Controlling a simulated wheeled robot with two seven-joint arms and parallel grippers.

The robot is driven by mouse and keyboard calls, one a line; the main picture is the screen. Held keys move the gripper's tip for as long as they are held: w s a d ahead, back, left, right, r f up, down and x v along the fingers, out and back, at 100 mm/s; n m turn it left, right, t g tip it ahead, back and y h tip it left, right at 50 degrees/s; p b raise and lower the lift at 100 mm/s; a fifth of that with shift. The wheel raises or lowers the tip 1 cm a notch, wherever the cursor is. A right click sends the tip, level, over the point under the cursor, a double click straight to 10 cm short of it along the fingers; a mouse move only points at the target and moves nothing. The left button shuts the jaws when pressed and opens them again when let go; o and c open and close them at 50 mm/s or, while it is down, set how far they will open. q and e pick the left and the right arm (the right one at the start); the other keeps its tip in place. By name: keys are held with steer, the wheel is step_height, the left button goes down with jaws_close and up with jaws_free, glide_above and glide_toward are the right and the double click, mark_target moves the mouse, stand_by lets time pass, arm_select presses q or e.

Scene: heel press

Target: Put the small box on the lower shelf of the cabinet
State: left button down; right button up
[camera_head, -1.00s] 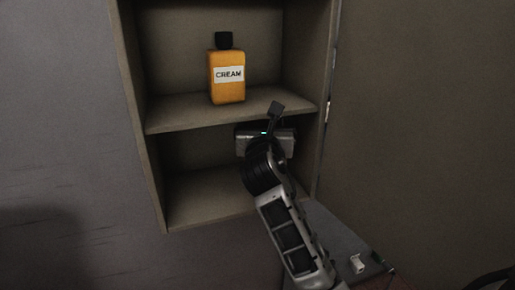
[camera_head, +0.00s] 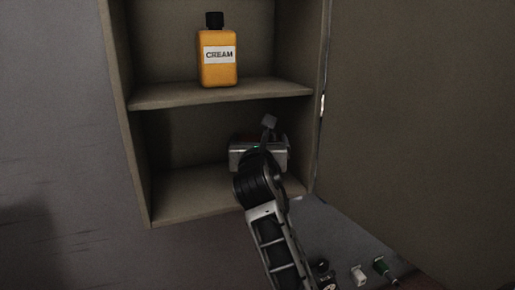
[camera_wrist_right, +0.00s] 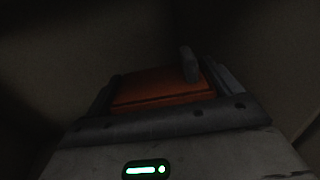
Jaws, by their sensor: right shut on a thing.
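The open cabinet (camera_head: 118,110) has an upper shelf (camera_head: 160,96) and a lower shelf (camera_head: 180,203). My right gripper (camera_head: 258,148) is at the lower compartment, below the upper shelf and above the lower one. In the right wrist view, it is shut on the small box (camera_wrist_right: 163,88), which is orange-brown with a flat top. The gripper body hides the small box in the head view. I cannot tell the gap between the box and the lower shelf. My left gripper does not show.
An orange cream bottle (camera_head: 218,66) with a black cap stands on the upper shelf. The cabinet door (camera_head: 420,130) stands open at the right. A white item (camera_head: 358,275) and a green item (camera_head: 384,268) lie on a surface at the lower right. The lower shelf's left part is clear.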

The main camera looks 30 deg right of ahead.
steer(key=shift+f, duration=0.1)
steer(key=o, duration=1.1)
steer(key=shift+c, duration=0.2)
steer(key=v, duration=1.2)
